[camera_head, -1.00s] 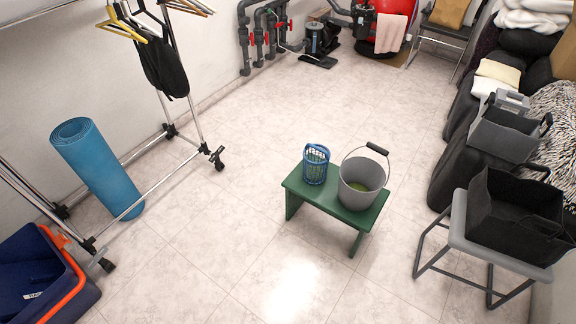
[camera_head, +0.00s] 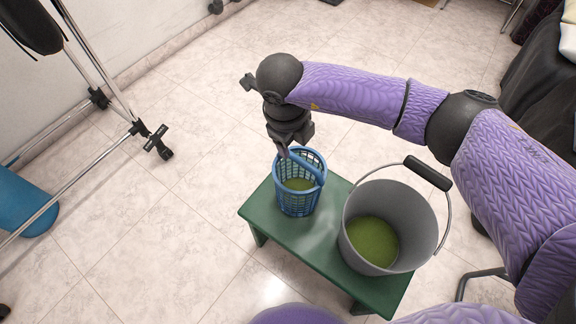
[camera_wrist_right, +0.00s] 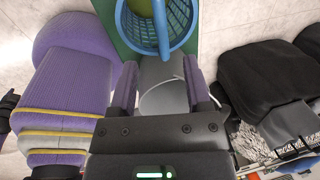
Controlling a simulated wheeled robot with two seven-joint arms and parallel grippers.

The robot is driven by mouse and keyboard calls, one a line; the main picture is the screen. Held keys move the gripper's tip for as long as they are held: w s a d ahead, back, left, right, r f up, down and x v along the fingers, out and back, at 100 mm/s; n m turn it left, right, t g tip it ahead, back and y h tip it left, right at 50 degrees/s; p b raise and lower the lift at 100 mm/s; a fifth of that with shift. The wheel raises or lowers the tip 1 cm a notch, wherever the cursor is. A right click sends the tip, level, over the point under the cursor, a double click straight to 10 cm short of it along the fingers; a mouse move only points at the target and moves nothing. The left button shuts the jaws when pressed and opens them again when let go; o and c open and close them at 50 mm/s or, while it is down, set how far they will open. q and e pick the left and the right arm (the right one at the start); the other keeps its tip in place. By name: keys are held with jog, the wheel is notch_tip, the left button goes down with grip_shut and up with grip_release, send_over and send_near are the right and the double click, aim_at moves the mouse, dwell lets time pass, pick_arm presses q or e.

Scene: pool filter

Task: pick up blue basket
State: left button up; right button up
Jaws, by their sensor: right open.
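The blue basket (camera_head: 299,200) is a lattice cup with green stuff in its bottom. It stands upright on the left part of a green bench (camera_head: 322,244). Its blue handle (camera_head: 306,163) rises at the rim. My right gripper (camera_head: 284,150) is just above the basket's far rim, close to the handle. In the right wrist view the basket (camera_wrist_right: 180,28) is at the top. There the handle (camera_wrist_right: 163,35) points toward the gap between the open fingers (camera_wrist_right: 161,75). I cannot tell whether they touch it. My left gripper is out of view.
A grey bucket (camera_head: 354,235) with green contents and a raised black handle (camera_head: 428,173) stands on the bench right of the basket, below my right arm. A metal rack (camera_head: 75,190) and a blue roll (camera_head: 22,205) are at the left. The tiled floor between is clear.

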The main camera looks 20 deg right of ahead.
aim_at(298, 159)
pick_arm(q)
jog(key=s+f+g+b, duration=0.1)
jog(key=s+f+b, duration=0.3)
jog(key=b, duration=0.1)
pick_arm(e)
jog(key=f, duration=0.4)
jog(key=d+f, duration=0.1)
jog(key=f, duration=0.2)
jog(key=shift+w, duration=0.1)
jog(key=shift+w+d+f+b, duration=0.15)
jog(key=shift+d+f+b, duration=0.05)
jog(key=shift+f+b, duration=0.8)
jog(key=shift+w+d+f, duration=0.1)
jog(key=shift+w+f, duration=0.05)
jog(key=shift+f, duration=0.1)
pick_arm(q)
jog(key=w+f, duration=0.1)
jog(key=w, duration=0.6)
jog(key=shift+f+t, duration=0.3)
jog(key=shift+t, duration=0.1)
pick_arm(e)
jog(key=shift+r, duration=0.1)
grip_shut()
